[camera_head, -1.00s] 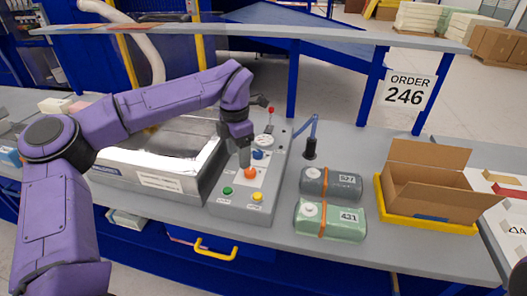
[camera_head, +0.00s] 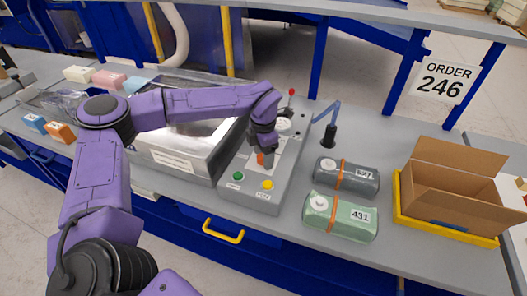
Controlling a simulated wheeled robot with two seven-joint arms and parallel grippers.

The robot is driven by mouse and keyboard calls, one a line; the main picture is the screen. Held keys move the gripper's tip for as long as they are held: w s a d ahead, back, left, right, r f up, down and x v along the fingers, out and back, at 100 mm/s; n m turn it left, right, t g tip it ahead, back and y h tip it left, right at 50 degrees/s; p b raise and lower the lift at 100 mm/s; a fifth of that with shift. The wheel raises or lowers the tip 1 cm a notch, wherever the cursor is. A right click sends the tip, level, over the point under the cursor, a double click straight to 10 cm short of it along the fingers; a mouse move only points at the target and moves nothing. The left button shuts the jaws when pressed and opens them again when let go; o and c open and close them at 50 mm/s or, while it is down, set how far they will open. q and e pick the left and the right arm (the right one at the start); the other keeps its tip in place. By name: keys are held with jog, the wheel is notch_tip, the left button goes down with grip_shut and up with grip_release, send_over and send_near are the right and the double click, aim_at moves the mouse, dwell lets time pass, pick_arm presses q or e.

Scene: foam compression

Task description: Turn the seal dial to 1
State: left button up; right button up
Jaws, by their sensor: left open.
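The grey control panel (camera_head: 235,196) stands on the bench beside the metal-topped machine. A white round dial (camera_head: 284,125) is at its far end; I cannot read its marks or tell its setting. An orange-red control (camera_head: 261,160) shows just under my left gripper (camera_head: 264,153). The gripper is open and points down over the middle of the panel; whether it touches a control is unclear. The blue knob is hidden behind it. A green button (camera_head: 238,176) and a yellow button (camera_head: 267,185) are at the near end. My right gripper is out of view.
A red-tipped lever (camera_head: 291,92) rises behind the dial. To the right are a dark roll 527 (camera_head: 358,181), a green roll 431 (camera_head: 350,222) and an open carton (camera_head: 465,190) in a yellow tray (camera_head: 400,205). A shelf (camera_head: 380,12) spans above.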

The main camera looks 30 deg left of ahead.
pick_arm(q)
jog(key=shift+s+r, duration=0.15)
jog(key=shift+s, duration=0.2)
jog(key=shift+w, duration=0.1)
jog(key=c, duration=1.1)
jog(key=n+b, duration=0.3)
jog(key=n, duration=0.1)
jog(key=shift+n, duration=0.4)
jog(key=shift+n+b, duration=1.15)
jog(key=shift+n, duration=0.85)
